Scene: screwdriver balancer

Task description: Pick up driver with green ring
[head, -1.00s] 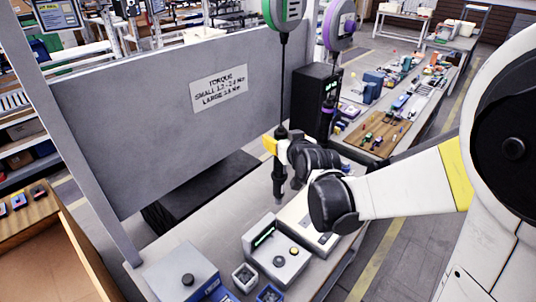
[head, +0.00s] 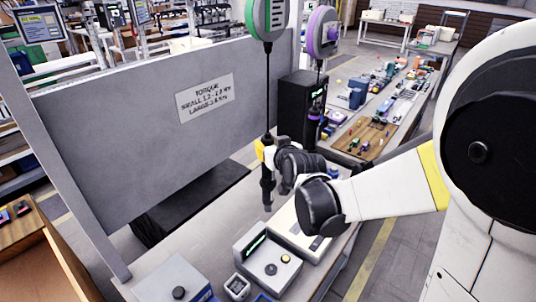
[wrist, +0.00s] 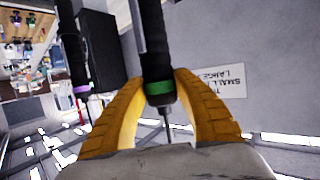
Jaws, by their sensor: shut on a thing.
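The driver with the green ring (head: 267,188) hangs upright on a cable below the green balancer (head: 266,18), above the bench. My gripper (head: 262,150) is shut around its body, with one yellow finger showing in the head view. In the wrist view, the dark driver (wrist: 151,45) with its green ring (wrist: 159,87) lies between the two yellow fingers (wrist: 160,105). The exact finger contact is partly hidden.
A second driver with a purple ring (head: 314,116) hangs to the right, close to a black cabinet (head: 299,98). A grey panel (head: 130,125) stands behind.

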